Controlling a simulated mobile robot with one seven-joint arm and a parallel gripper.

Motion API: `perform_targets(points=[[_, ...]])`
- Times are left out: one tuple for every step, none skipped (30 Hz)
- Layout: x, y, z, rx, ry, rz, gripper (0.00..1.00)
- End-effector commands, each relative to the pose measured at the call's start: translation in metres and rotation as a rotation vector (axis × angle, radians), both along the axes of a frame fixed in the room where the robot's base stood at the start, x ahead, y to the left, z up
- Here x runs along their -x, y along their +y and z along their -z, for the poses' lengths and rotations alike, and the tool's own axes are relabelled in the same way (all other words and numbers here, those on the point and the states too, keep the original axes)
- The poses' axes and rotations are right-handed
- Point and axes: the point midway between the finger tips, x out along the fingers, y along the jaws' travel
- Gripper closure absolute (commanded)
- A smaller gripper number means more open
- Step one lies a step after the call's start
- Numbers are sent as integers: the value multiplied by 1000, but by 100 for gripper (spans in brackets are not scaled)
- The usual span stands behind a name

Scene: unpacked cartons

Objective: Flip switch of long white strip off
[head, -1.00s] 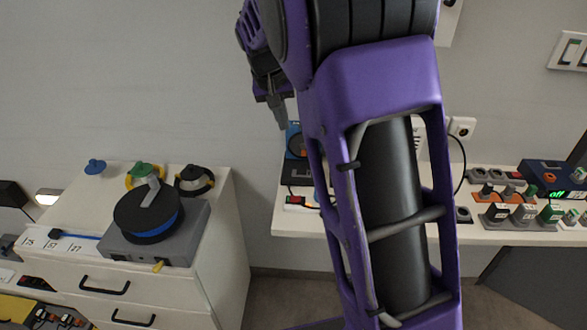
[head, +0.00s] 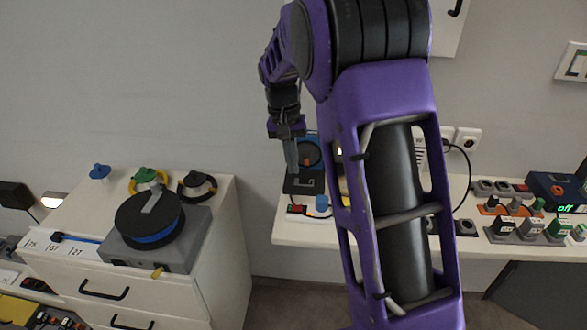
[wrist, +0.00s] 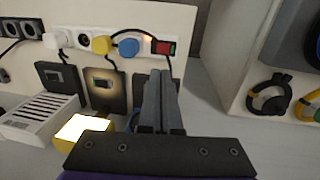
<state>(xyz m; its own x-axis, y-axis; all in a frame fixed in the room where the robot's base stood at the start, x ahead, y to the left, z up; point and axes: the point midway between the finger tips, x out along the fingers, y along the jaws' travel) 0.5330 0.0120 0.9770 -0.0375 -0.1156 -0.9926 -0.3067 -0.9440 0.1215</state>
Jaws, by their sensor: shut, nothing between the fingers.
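The long white strip (wrist: 118,58) lies along the shelf edge in the wrist view, with white, yellow and blue plugs in it. Its red switch (wrist: 163,47), with some green at one side, is at the right end. In the head view the strip (head: 290,217) is partly hidden behind my arm; its red switch (head: 296,209) shows at the left end, beside the blue plug (head: 321,203). My gripper (head: 291,168) is shut and empty, above and behind the strip. Its fingertips (wrist: 160,76) appear just below the switch in the wrist view, apart from it.
Dark adapters (wrist: 104,88), a white box (wrist: 42,116) and a lit yellow block (wrist: 84,129) stand near the strip. A black cable arches beside the switch. A drawer cabinet with a cable reel (head: 150,220) stands left. Other power strips (head: 515,209) lie right.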

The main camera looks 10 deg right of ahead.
Motion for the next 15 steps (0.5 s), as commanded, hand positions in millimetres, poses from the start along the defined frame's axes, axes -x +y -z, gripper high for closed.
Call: perform_targets(points=[[1, -2, 13, 1, 4, 0, 100], [1, -2, 20, 1, 4, 0, 100], [2, -3, 29, 0, 5, 1, 100], [2, -4, 36, 0, 5, 1, 100], [2, -5, 42, 1, 4, 0, 100], [3, -6, 51, 1, 4, 0, 100], [3, -7, 57, 0, 5, 1, 100], [3, -7, 64, 1, 4, 0, 100], [3, -8, 71, 1, 4, 0, 100], [3, -9, 76, 1, 3, 0, 100], [4, -10, 82, 1, 4, 0, 100], [4, -10, 88, 0, 3, 0, 100], [4, -11, 92, 0, 3, 0, 100], [4, -11, 96, 0, 3, 0, 100], [4, -12, 100, 0, 2, 0, 100]])
